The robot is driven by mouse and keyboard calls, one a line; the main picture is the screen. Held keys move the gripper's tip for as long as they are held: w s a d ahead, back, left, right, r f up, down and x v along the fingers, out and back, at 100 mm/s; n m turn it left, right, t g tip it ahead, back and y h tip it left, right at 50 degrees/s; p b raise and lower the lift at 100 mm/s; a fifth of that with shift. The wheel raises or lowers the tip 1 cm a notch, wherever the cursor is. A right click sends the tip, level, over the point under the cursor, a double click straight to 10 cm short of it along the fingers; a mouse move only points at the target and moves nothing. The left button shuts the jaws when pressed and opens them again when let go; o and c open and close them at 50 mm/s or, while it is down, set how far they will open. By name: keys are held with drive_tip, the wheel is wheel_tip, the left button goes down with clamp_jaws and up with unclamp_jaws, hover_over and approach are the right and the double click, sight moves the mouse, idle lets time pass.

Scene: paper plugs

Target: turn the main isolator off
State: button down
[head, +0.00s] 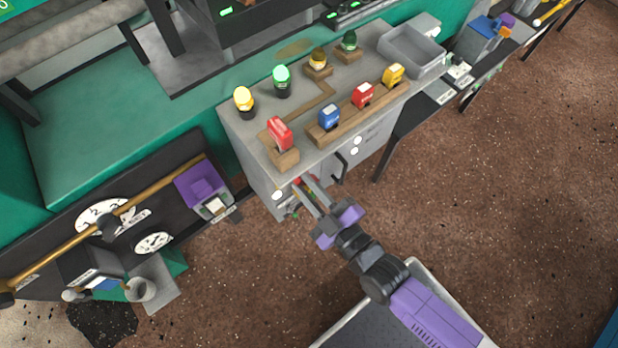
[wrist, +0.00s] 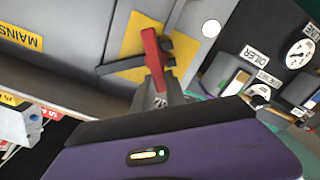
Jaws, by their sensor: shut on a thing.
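The main isolator has a red handle (wrist: 152,58) on a yellow plate (wrist: 132,42), on the front of a grey cabinet (head: 260,180). A label reading MAINS (wrist: 20,38) appears upside down at the left of the wrist view. My gripper (wrist: 160,92) is shut on the outer end of the red handle. In the head view my gripper (head: 305,193) is at the cabinet's front left, and it and the arm partly cover the handle. Dark bars lie behind and across the handle in the wrist view.
The cabinet top holds yellow (head: 243,98) and green (head: 282,78) lit lamps, with red (head: 280,131), blue (head: 329,116) and other coloured blocks on wooden strips. A gauge panel (head: 155,208) stands to the left. The brown floor in front is largely clear.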

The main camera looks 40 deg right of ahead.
drive_tip(key=n, duration=0.3)
drive_tip(key=f+n, duration=0.1)
drive_tip(key=n, duration=0.3)
drive_tip(key=a+f+n, duration=0.1)
drive_tip(key=n, duration=0.2)
drive_tip(key=shift+a+f, duration=0.1)
drive_tip(key=shift+n, duration=0.4)
drive_tip(key=c, duration=1.4)
unclamp_jaws()
drive_tip(key=shift+o, duration=0.2)
drive_tip(key=s, duration=0.8)
drive_tip(key=shift+b, duration=0.3)
drive_tip(key=shift+w, duration=0.1)
